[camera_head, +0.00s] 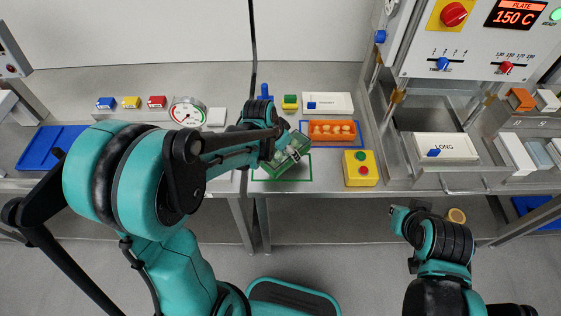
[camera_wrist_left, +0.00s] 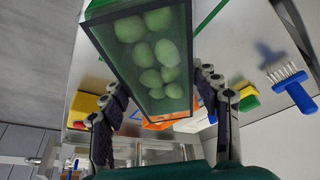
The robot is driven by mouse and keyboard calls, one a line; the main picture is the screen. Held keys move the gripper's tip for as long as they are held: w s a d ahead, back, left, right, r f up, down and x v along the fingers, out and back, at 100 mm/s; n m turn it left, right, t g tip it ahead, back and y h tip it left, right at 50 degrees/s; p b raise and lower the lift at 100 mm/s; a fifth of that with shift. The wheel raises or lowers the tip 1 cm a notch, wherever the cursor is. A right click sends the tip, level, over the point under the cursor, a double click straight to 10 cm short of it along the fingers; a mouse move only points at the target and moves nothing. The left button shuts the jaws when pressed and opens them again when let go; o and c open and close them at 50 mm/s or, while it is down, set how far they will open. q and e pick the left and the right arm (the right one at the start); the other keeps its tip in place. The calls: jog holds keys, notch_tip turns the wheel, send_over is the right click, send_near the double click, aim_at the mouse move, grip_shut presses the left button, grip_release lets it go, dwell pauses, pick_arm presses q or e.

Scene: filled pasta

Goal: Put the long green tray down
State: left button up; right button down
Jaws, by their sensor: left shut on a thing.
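The long green tray (camera_head: 290,160) holds several pale rounded pieces. My left gripper (camera_head: 282,143) is shut on it and partly hides it in the head view. The tray looks turned at an angle over the green outline (camera_head: 311,168) on the bench; I cannot tell whether it touches the surface. In the left wrist view the tray (camera_wrist_left: 178,108) lies between the two dark fingers of the left gripper (camera_wrist_left: 165,100). My right gripper (camera_head: 400,214) is low in front of the bench, and its fingers are too small to read.
An orange tray (camera_head: 331,141) of pieces sits inside a blue outline to the right. A yellow box with red and green buttons (camera_head: 360,168) stands near the front edge. Behind are a blue brush (camera_head: 264,92), a sponge (camera_head: 290,102) and a white block (camera_head: 328,102). A dial gauge (camera_head: 187,112) is left.

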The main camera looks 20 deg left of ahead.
pick_arm(q)
jog(key=shift+s+a+f, duration=0.25)
jog(key=shift+a+f, duration=0.2)
jog(key=shift+a, duration=0.15)
notch_tip(320, 180, down, 4)
jog(key=shift+f+b, duration=0.1)
jog(key=shift+b, duration=0.9)
jog(key=o, duration=1.3)
jog(key=shift+o, duration=0.2)
